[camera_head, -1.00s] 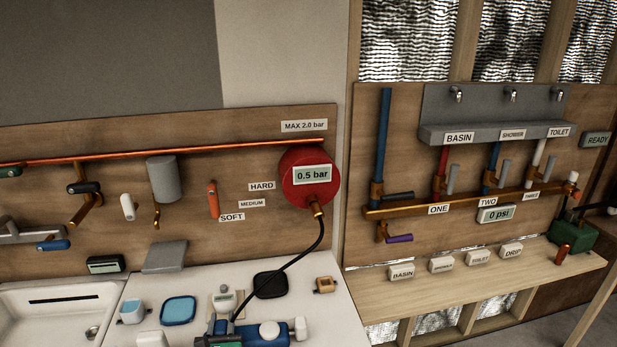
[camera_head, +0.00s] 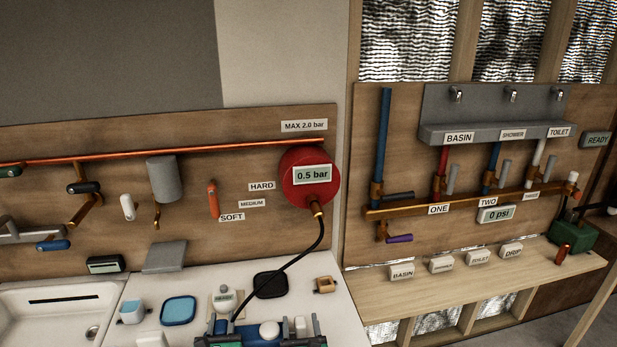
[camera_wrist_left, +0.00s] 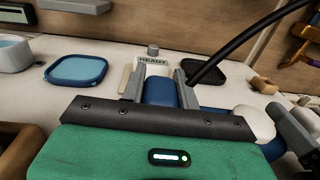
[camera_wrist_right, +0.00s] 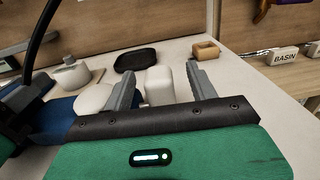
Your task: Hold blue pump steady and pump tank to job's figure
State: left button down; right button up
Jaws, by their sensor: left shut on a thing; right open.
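The blue pump (camera_head: 250,329) lies on the white counter at the bottom of the head view. My left gripper (camera_wrist_left: 160,90) is shut on its blue body (camera_wrist_left: 160,93). My right gripper (camera_wrist_right: 163,85) is open, with its fingers on either side of the white handle (camera_wrist_right: 158,84) at the pump's right end. Whether they touch the handle I cannot tell. A black hose (camera_head: 295,258) runs from the pump up to the red tank (camera_head: 300,165), whose display reads 0.5 bar. A small unit behind the pump reads READY (camera_wrist_left: 153,61).
A MAX 2.0 bar label (camera_head: 304,126) is above the tank, with HARD (camera_head: 261,186), MEDIUM and SOFT labels beside it. A black pad (camera_head: 270,285), a blue dish (camera_head: 178,310) and a small tan block (camera_head: 325,285) lie on the counter. The hose arches over the counter.

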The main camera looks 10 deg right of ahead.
jog(key=shift+w, duration=1)
jog(key=shift+c, duration=0.5)
